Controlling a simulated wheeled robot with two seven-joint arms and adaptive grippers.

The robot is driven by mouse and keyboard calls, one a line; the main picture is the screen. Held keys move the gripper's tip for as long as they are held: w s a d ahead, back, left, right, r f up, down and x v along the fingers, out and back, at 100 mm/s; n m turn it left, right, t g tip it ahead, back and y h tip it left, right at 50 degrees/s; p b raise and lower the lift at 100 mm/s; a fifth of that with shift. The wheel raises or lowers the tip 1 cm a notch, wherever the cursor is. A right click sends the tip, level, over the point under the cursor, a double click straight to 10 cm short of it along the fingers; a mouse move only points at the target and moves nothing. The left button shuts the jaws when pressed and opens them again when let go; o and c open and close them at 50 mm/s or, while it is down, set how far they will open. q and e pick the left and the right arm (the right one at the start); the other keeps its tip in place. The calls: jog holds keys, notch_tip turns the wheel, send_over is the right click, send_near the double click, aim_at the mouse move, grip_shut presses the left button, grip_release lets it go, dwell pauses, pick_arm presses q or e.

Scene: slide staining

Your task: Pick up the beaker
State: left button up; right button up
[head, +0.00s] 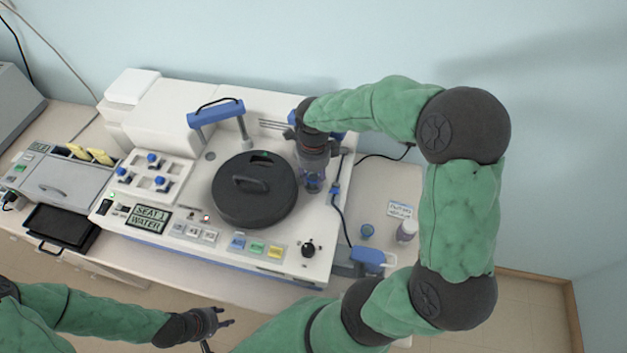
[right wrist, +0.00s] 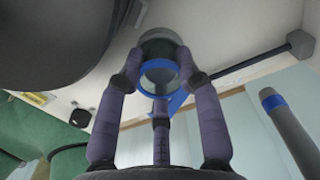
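The beaker (right wrist: 160,48) is a small clear-grey cylinder with a blue ring round its near end. In the right wrist view it sits between the fingertips of my right gripper (right wrist: 160,75). The fingers lie close along its sides, but I cannot tell whether they press on it. In the head view my right gripper (head: 312,165) points down at the right end of the white staining machine, beside the round black lid; the beaker there is mostly hidden by the fingers. My left gripper (head: 215,322) is empty, its fingers apart, in front of the bench.
The staining machine (head: 180,232) fills the middle of the bench. Its black lid (head: 250,205) and blue-topped post (head: 216,114) stand left of my right gripper. At the right are a small blue cup (head: 367,231), a jar (head: 406,231) and a label card (head: 402,209).

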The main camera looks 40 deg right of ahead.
dwell(0.4)
jog(key=shift+r, duration=0.55)
notch_tip(320, 180, up, 2)
jog(key=shift+r, duration=0.15)
jog(key=s+a+r, duration=0.2)
jog(key=s+r, duration=0.7)
jog(key=s, duration=0.4)
jog(key=shift+s+a+r, duration=0.3)
jog(key=shift+s+a, duration=0.1)
jog(key=shift+f, duration=0.1)
